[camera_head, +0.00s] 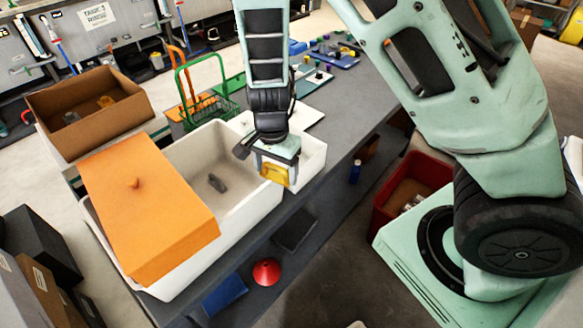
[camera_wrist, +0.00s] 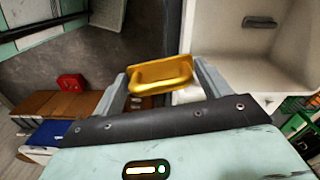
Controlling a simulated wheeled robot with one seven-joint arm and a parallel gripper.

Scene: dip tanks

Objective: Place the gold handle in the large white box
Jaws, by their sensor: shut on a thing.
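The gold handle (camera_head: 275,174) is between the fingers of my gripper (camera_head: 277,163), which is shut on it. In the wrist view the handle (camera_wrist: 160,75) spans the two fingertips (camera_wrist: 161,82). The large white box (camera_head: 245,221) stands on the grey bench. An orange lid (camera_head: 150,205) covers its left part, and its right part is open. A dark grey handle (camera_head: 217,183) lies inside, also seen in the wrist view (camera_wrist: 260,22). My gripper holds the gold handle up near the large box's right end, overlapping a smaller white box (camera_head: 312,160); its exact height is unclear.
A green wire basket (camera_head: 208,100) and a cardboard box (camera_head: 95,115) stand behind the large box. A red cone (camera_head: 266,272) and a blue item (camera_head: 225,295) are on the lower shelf. A red bin (camera_head: 412,185) is at the right.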

